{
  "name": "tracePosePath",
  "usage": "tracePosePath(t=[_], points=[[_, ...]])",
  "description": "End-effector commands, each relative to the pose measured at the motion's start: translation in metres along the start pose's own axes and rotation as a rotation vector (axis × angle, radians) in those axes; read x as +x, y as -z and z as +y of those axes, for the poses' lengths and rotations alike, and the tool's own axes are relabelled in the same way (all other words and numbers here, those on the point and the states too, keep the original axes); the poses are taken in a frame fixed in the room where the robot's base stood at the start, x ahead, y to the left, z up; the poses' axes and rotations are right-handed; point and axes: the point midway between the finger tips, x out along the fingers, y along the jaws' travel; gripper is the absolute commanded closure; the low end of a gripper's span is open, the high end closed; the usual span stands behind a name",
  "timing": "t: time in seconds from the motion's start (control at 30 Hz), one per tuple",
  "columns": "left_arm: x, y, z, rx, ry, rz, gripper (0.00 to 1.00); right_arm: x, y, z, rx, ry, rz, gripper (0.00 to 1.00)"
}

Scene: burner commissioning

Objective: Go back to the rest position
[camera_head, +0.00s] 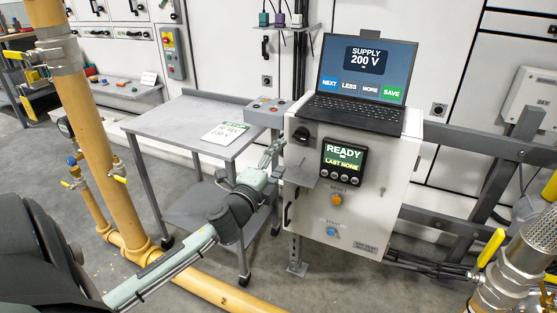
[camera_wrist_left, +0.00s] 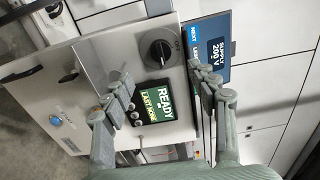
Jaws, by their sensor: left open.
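My left gripper (camera_head: 272,154) is open and empty, in front of the upper left part of the white control cabinet (camera_head: 380,218). It also shows in the left wrist view (camera_wrist_left: 160,95), its two fingers apart with the cabinet's display between and behind them. The display (camera_head: 343,160) reads "READY" and "LAST NONE". A black rotary knob (camera_head: 301,134) sits left of the display; it also shows in the left wrist view (camera_wrist_left: 160,49). An orange button (camera_head: 337,199) and a blue button (camera_head: 331,231) are below. My right gripper is not in view.
A laptop (camera_head: 363,85) reading "SUPPLY 200 V" stands on the cabinet. A grey cart (camera_head: 180,122) with a paper note (camera_head: 225,132) is to the left. Yellow pipes (camera_head: 95,120) rise at the left. A valve with a yellow handle (camera_head: 491,247) is at the lower right.

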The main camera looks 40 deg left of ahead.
Motion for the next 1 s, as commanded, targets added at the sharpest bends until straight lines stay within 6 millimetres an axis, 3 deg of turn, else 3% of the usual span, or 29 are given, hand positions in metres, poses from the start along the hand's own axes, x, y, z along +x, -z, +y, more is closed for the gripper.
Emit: tracePosePath(t=[0.3,0.37,0.43,0.57,0.7,0.8,0.9,1.0], points=[[0.0,0.0,0.002,-0.006,-0.004,-0.002,0.41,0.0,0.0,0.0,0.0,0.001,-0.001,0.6],[-0.002,-0.001,0.01,-0.031,-0.024,-0.014,0.41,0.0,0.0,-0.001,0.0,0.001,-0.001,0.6],[-0.008,-0.004,0.032,-0.097,-0.077,-0.047,0.41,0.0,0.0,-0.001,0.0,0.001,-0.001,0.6],[-0.035,-0.009,0.104,-0.311,-0.258,-0.17,0.41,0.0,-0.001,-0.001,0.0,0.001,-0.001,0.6],[-0.09,0.0,0.196,-0.567,-0.506,-0.347,0.41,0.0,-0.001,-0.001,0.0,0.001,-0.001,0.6],[-0.139,0.017,0.252,-0.719,-0.681,-0.475,0.41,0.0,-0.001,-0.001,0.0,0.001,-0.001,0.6],[-0.188,0.039,0.295,-0.84,-0.839,-0.591,0.41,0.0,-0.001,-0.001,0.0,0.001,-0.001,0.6],[-0.23,0.059,0.322,-0.923,-0.965,-0.685,0.41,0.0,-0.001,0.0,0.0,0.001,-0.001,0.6]])
